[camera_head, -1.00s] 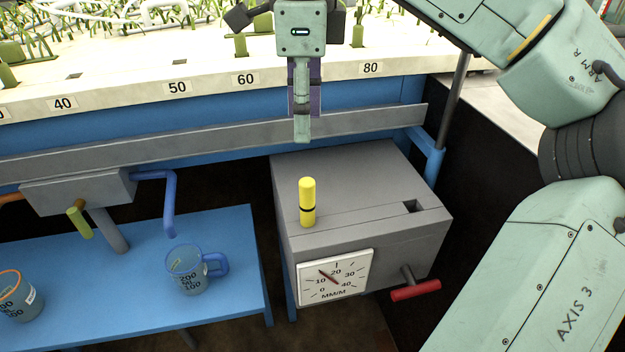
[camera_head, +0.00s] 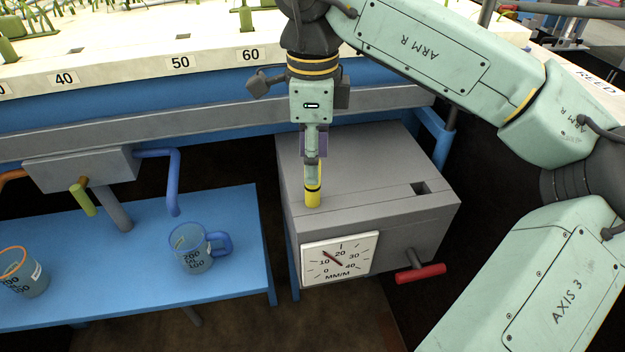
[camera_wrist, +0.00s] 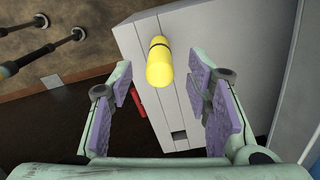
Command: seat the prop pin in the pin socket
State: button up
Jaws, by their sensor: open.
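The yellow prop pin (camera_head: 312,196) with a dark band stands upright on top of the grey box, near its left front. My gripper (camera_head: 314,172) is just above and around the pin's upper part in the head view, hiding its top. In the wrist view the pin (camera_wrist: 159,62) lies between and beyond the two open purple-padded fingers (camera_wrist: 165,105), with clear gaps to both. The square dark hole, which looks like the pin socket (camera_head: 418,188), is empty at the right of the box top; it also shows in the wrist view (camera_wrist: 180,139).
The grey box (camera_head: 350,155) carries a dial gauge (camera_head: 340,257) and a red-handled crank (camera_head: 421,273) on its front. A blue table (camera_head: 130,270) at left holds a blue jug (camera_head: 192,252) and an orange-rimmed beaker (camera_head: 22,275). A grey rail (camera_head: 215,110) runs behind.

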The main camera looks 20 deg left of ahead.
aim_at(312, 192)
notch_tip(312, 192, down, 4)
jog(key=shift+r, duration=0.1)
jog(key=shift+c, duration=0.4)
grip_shut()
